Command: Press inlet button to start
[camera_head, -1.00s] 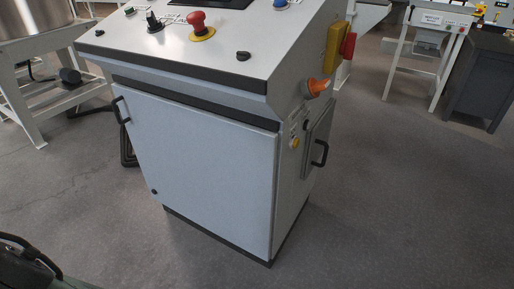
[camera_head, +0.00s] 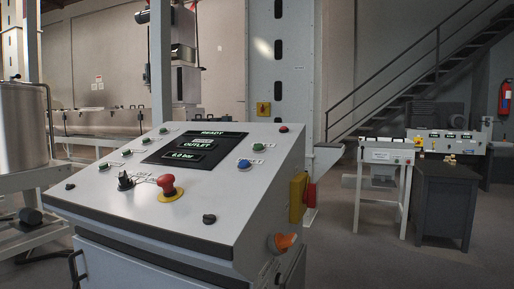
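A grey control console (camera_head: 240,212) with a sloped top stands in front of me. Its dark screen (camera_head: 194,148) reads READY, OUTLET and 6.0 bar. A blue button (camera_head: 244,165) and a green button (camera_head: 258,147) sit right of the screen, with a small red one (camera_head: 284,128) at the back right. Several small green buttons, one of them at the front left (camera_head: 103,166), line the left side. A black selector knob (camera_head: 125,180) and a red mushroom button (camera_head: 167,184) are at the front. The labels are too small to read, so I cannot tell which is the inlet button. My gripper is not in view.
The console's right side carries a yellow and red switch (camera_head: 299,197) and an orange knob (camera_head: 284,242) that stick out. A steel tank (camera_head: 22,125) on a white frame stands at the left. A white stand (camera_head: 388,157) and dark cabinet (camera_head: 445,200) are at the right, with open floor before them.

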